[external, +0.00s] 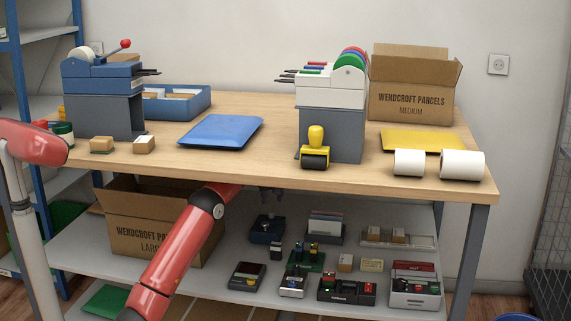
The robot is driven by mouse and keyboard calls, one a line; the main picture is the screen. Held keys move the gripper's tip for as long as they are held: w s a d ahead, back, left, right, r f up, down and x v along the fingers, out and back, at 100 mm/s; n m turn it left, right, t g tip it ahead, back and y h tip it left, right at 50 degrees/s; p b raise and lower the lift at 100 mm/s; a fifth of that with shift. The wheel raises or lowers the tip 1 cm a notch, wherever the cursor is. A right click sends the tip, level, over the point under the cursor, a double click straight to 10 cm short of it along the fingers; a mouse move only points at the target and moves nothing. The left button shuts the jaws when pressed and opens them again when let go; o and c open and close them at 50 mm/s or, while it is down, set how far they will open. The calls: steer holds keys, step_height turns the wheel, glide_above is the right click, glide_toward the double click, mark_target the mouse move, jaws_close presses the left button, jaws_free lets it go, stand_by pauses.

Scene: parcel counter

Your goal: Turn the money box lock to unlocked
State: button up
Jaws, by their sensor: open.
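A small dark blue box (267,231) stands on the lower shelf under the counter, near the middle. It looks like the money box, but its lock is too small to make out, so I cannot tell which way the lock is turned. My gripper (270,197) is just under the counter's front edge, above the blue box and apart from it. Its dark fingers point down and are open with nothing between them. The counter's edge hides part of my wrist.
The wooden counter (260,171) lies close above my gripper. A large cardboard box (125,212) stands to the left on the shelf (215,272), partly behind my red arm. Several small devices, stamps and trays crowd the shelf to the right and in front of the blue box.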

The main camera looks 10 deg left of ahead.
mark_target(271, 212)
steer(key=shift+n, duration=0.7)
steer(key=x, duration=0.2)
steer(key=b+x, duration=0.1)
steer(key=x, duration=0.4)
steer(key=shift+w+d+f+b, duration=0.15)
steer(key=shift+w+d+b, duration=0.1)
steer(key=shift+w+b, duration=0.15)
jaws_close()
